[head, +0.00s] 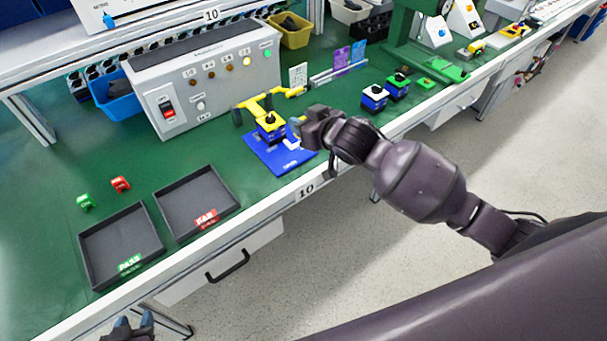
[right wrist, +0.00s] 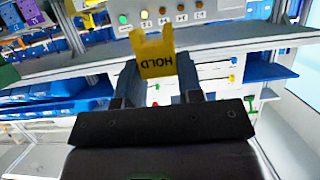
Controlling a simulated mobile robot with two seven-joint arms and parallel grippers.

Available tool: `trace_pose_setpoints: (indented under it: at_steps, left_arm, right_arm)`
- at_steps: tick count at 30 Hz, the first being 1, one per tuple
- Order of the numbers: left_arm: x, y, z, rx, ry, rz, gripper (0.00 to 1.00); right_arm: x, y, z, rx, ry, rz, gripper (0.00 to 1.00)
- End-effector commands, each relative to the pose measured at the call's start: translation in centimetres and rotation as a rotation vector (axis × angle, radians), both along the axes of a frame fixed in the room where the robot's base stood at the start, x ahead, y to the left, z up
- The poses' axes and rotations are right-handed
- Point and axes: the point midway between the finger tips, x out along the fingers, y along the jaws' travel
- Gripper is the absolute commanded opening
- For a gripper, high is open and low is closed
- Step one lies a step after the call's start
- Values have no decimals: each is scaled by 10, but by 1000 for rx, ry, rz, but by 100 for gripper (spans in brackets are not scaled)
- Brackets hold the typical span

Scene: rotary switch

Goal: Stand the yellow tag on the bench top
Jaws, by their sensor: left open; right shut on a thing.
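The yellow tag (right wrist: 155,56) reads HOLD, upside down in the right wrist view. My right gripper (right wrist: 160,88) is shut on it, and the tag sticks out beyond the fingertips. In the head view my right gripper (head: 301,132) is over the front part of the bench top (head: 140,160), at the right side of the blue fixture plate (head: 268,161). I cannot make out the tag for certain there. My left gripper (head: 134,326) is open and empty at the bottom left, in front of the bench edge.
A yellow-topped switch (head: 270,122) sits on the blue plate beside a yellow-handled clamp (head: 262,100). A grey control box (head: 205,80) stands behind. Blue switches (head: 374,99) stand to the right.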

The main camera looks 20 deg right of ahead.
Motion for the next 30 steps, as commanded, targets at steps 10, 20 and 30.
trace_pose_setpoints:
  at_steps: [10,20,30]
  left_arm:
    - [-2,1,-13,1,7,0,43]
    - [0,0,-22,2,7,-3,43]
    - [0,0,-29,2,10,-4,43]
  right_arm:
    - [-1,0,-80,0,5,-2,12]
    - [-1,1,-130,1,3,-1,12]
    - [-1,0,-159,0,5,-2,12]
